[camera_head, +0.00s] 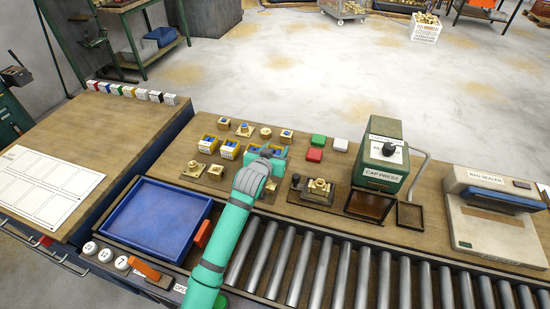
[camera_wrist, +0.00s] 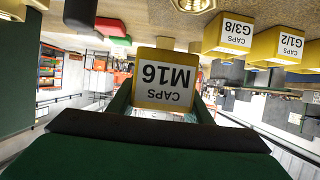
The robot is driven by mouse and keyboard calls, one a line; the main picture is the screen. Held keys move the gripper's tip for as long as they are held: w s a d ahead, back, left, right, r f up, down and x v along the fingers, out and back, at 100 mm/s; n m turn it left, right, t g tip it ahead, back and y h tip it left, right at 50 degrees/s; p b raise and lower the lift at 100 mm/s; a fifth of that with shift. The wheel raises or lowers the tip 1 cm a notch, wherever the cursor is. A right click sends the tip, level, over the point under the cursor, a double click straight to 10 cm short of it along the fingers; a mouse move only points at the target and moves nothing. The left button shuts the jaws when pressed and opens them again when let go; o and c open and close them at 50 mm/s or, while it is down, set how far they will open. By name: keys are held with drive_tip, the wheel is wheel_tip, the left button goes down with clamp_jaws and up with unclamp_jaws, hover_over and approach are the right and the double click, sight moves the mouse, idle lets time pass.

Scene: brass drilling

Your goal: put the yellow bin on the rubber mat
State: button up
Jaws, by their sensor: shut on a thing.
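My gripper (camera_head: 268,153) is over the wooden bench, shut on a yellow bin (camera_head: 249,158) that it largely hides in the head view. In the wrist view the yellow bin (camera_wrist: 165,86) sits between the two fingers of my gripper (camera_wrist: 163,108), its white label reading CAPS M16 upside down. I cannot tell whether the bin touches the bench. A small dark framed square (camera_head: 410,215) lies right of the cap press; I cannot tell whether it is the rubber mat.
Yellow bins G1/2 (camera_head: 208,144) and G3/8 (camera_head: 229,149) stand left of my gripper, with brass parts around them. Red and green blocks (camera_head: 316,148), a cap press (camera_head: 381,155) and a bag sealer (camera_head: 492,210) are to the right. A blue tray (camera_head: 155,218) and rollers (camera_head: 345,265) are in front.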

sight(277, 152)
drive_tip(key=w+f, duration=0.2)
drive_tip(key=f, duration=0.1)
drive_tip(key=w+f, duration=0.2)
drive_tip(key=shift+d+f, duration=0.2)
wheel_tip(277, 152, down, 3)
drive_tip(key=shift+w, duration=0.15)
drive_tip(key=shift+f, duration=0.1)
drive_tip(key=shift+f, duration=0.2)
drive_tip(key=shift+f, duration=0.7)
drive_tip(key=o, duration=1.1)
drive_tip(key=shift+s+f, duration=0.15)
drive_tip(key=shift+s, duration=0.05)
drive_tip(key=shift+r, duration=0.25)
drive_tip(key=v, duration=0.4)
drive_tip(key=r+v, duration=0.1)
drive_tip(key=v, duration=0.7)
drive_tip(key=shift+w+r, duration=0.2)
drive_tip(key=shift+r, duration=0.15)
